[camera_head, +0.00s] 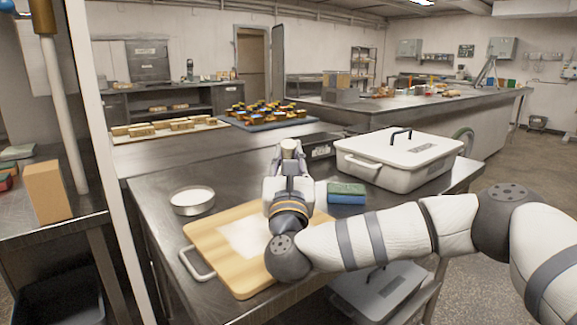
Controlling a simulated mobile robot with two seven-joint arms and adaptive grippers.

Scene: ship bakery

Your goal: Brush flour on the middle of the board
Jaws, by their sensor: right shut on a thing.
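The wooden board (205,232) lies on the steel table, with a metal handle at its left end. A white patch of flour (243,238) lies on its middle, partly hidden by my right arm. A shallow round metal dish (192,199) with white contents stands behind the board's left part. My right gripper (290,165) reaches over the board's far side, pointing away from the camera. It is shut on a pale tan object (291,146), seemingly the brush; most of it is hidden. I cannot tell whether it touches anything. My left gripper is out of view.
A green and blue sponge (346,193) lies right of the gripper. A large white lidded container (400,160) stands at the table's back right. A tray of pastries (267,119) and a tray of loaves (170,132) sit behind. A white post (103,160) rises at left.

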